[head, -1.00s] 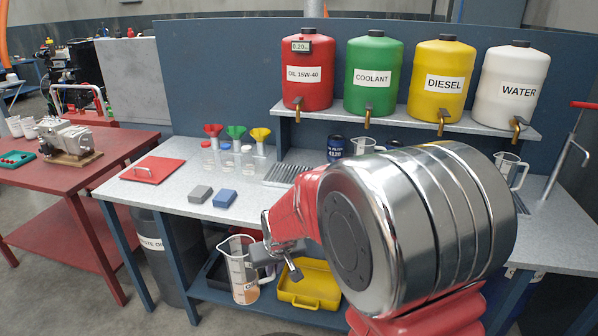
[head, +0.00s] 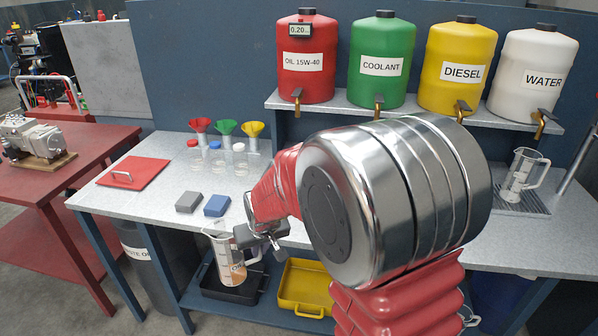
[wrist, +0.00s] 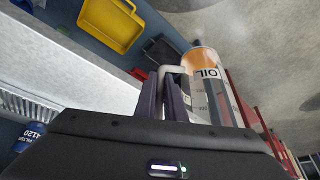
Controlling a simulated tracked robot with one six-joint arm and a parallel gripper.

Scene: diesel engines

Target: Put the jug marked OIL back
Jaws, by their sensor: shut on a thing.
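The clear jug marked OIL (head: 230,262) hangs in front of the bench's front edge, with amber liquid low in it. My gripper (head: 268,245) is shut on its handle, and the jug looks roughly upright. In the wrist view the jug (wrist: 208,75) shows with its OIL label, and its pale handle lies between the fingers of my gripper (wrist: 168,95). Another clear jug (head: 520,178) stands on a dark grated tray (head: 537,205) at the right of the bench. My arm hides the middle of the bench.
A shelf (head: 420,112) holds the OIL 15W-40 tank (head: 306,75) and other tanks. Grey (head: 189,202) and blue blocks (head: 217,206), bottles and funnels stand on the bench. Black (head: 225,293) and yellow trays (head: 305,290) lie below.

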